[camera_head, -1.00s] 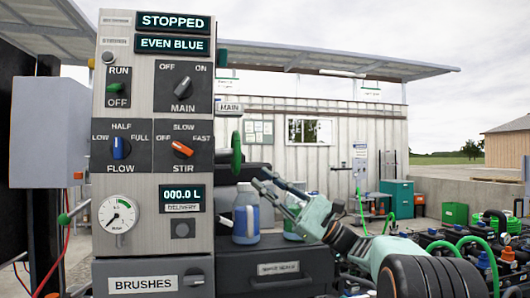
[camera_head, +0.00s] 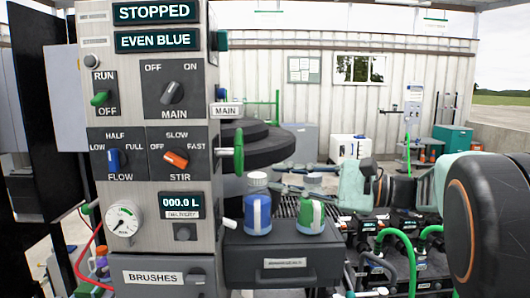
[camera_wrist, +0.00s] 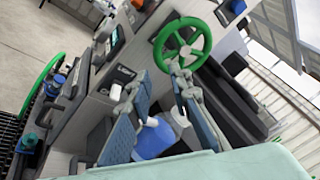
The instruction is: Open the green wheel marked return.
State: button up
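A green wheel (camera_head: 238,152) stands edge-on at the right side of the control panel in the head view. The plate above it reads MAIN; I can read no "return" mark on any wheel. A green spoked wheel (camera_wrist: 182,43) faces me in the wrist view, just beyond the fingertips.
The control panel (camera_head: 150,240) fills the left. Dark pipework with green hoses (camera_head: 408,255) lies at lower right.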

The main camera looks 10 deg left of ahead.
aim_at(242, 173)
jog(key=a, duration=0.3)
jog(key=w+a+p, duration=0.1)
jog(key=a, duration=0.3)
jog(key=a+p, duration=0.1)
jog(key=a, duration=0.2)
jog(key=shift+w+a+r, duration=0.1)
jog(key=shift+w+a, duration=0.05)
jog(key=shift+a, duration=0.05)
jog(key=shift+c, duration=0.5)
grip_shut()
